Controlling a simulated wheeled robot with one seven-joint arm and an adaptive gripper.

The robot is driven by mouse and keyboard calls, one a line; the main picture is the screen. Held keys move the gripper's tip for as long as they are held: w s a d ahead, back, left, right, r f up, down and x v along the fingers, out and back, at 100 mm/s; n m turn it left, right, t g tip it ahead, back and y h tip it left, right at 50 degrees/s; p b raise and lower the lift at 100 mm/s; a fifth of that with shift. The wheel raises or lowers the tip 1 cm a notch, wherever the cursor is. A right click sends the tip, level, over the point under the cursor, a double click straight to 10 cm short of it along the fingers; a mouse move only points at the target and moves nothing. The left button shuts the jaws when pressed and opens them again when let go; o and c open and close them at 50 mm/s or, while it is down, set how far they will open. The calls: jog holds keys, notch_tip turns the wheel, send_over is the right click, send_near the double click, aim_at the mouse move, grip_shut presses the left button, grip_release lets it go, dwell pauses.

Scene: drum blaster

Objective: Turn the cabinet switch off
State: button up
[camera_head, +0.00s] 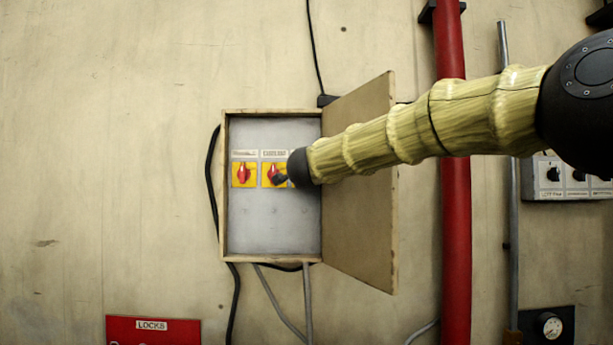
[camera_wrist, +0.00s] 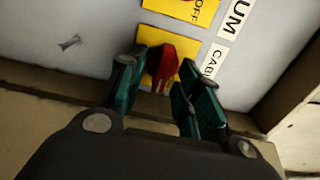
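The cabinet switch is a red knob (camera_wrist: 165,65) on a yellow plate, beside a label of which "CABI" shows, in the wrist view. My gripper (camera_wrist: 160,90) is open, with one dark green finger on each side of the knob. I cannot tell whether either touches. In the head view my gripper (camera_head: 281,179) is small and dark and partly covers the switch plate.
A switch (camera_head: 244,174) on a yellow plate sits just left. The box (camera_head: 225,240) has a raised wooden rim, and its open door (camera_head: 365,220) stands behind my arm. A red pipe (camera_head: 456,250) runs right of the door.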

jog(key=s, duration=1.2)
jog(key=shift+f, duration=0.15)
